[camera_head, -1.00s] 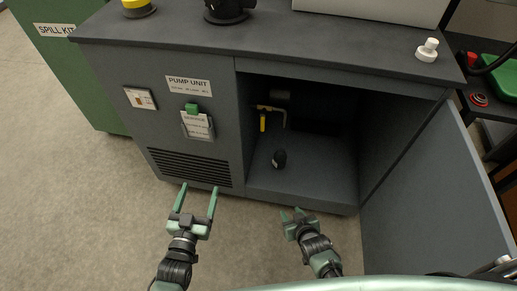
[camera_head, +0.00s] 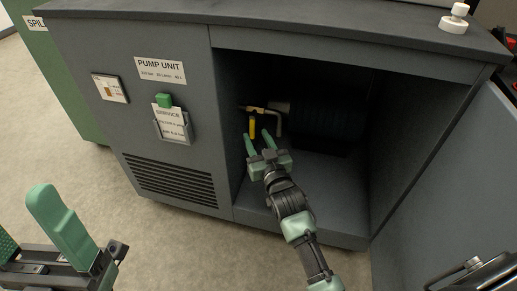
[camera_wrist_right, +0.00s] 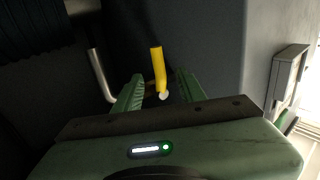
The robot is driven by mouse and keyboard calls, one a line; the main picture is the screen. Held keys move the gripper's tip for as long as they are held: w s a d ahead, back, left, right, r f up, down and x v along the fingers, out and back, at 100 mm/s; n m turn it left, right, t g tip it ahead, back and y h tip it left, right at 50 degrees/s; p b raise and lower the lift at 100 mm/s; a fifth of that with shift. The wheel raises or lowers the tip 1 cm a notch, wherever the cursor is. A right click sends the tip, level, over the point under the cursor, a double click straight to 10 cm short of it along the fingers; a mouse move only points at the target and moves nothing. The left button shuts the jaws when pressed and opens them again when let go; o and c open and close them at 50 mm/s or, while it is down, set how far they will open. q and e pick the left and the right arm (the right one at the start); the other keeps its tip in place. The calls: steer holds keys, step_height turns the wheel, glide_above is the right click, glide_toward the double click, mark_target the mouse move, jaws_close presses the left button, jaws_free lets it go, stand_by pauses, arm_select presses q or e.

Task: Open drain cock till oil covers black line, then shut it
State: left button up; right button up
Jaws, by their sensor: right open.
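The drain cock has a yellow lever (camera_head: 252,127) hanging down from a brass fitting (camera_head: 252,108) inside the open cabinet, with a bent metal spout (camera_head: 278,124) beside it. My right gripper (camera_head: 261,143) is open just in front of and below the lever. In the right wrist view the yellow lever (camera_wrist_right: 157,68) appears between the two green fingers, with the spout (camera_wrist_right: 101,75) to their left; contact cannot be told. My left gripper (camera_head: 28,222) is open and empty at the lower left, outside the cabinet. No oil or black line can be made out.
The cabinet floor (camera_head: 335,190) is bare on the right. A dark cylinder (camera_head: 325,115) fills the back. The cabinet door (camera_head: 450,190) stands open at the right. A service card (camera_head: 171,123) and small gauge panel (camera_head: 110,88) are on the front.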

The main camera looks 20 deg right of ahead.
mark_target(253, 130)
steer(key=w+b, duration=0.1)
steer(key=w, duration=0.4)
steer(key=shift+w+b, duration=0.1)
steer(key=shift+b, duration=0.25)
jaws_close()
